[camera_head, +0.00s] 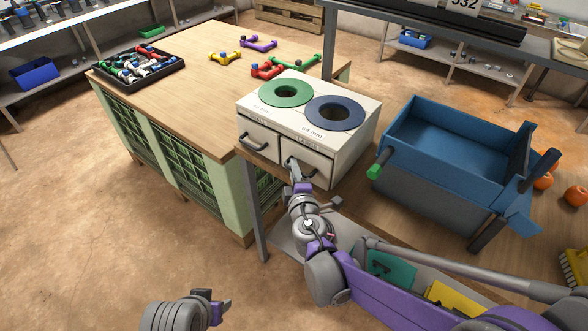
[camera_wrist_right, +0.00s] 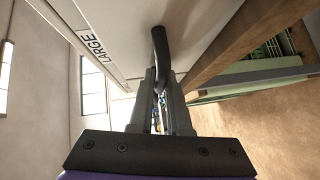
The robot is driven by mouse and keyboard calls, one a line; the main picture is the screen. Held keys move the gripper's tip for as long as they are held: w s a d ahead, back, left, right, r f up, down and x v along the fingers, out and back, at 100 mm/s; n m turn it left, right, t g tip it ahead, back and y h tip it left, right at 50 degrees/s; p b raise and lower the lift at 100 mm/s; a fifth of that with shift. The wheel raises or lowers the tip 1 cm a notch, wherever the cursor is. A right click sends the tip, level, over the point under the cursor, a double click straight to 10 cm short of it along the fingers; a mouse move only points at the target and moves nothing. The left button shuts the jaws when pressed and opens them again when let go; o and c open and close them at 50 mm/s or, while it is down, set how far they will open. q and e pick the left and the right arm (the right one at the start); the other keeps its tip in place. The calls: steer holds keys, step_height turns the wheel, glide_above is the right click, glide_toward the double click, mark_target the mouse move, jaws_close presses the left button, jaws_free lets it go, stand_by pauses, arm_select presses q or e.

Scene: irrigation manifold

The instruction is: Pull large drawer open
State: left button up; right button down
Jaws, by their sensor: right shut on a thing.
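The white drawer cabinet (camera_head: 341,144) has two drawers side by side under a green ring and a blue ring. The large drawer (camera_head: 313,170) is the right one; the word LARGE (camera_wrist_right: 92,42) shows beside it in the right wrist view. Its dark bar handle (camera_wrist_right: 161,48) sits between the fingers of my right gripper (camera_wrist_right: 160,88), which is shut on it. In the head view my right gripper (camera_head: 295,173) is at this drawer's front and partly covers the handle. I cannot tell whether the drawer stands slightly out. My left gripper (camera_head: 217,308) is low at the bottom, away from the cabinet; its jaw gap is unclear.
The left drawer (camera_head: 261,141) with its own handle is next to the large one. A wooden-topped workbench (camera_head: 190,75) stands behind to the left, with a black tray (camera_head: 135,85) of parts. A blue bin (camera_head: 440,150) is to the right. The floor at left is clear.

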steer(key=shift+s+a, duration=0.1)
steer(key=shift+a, duration=0.05)
steer(key=s+a, duration=1)
steer(key=s, duration=0.4)
steer(key=shift+s+a, duration=0.2)
steer(key=shift+a, duration=0.05)
steer(key=c, duration=0.9)
jaws_free()
steer(key=v, duration=1)
steer(key=shift+s+d+r+p, duration=0.1)
steer(key=shift+s+p, duration=0.2)
steer(key=shift+s, duration=0.05)
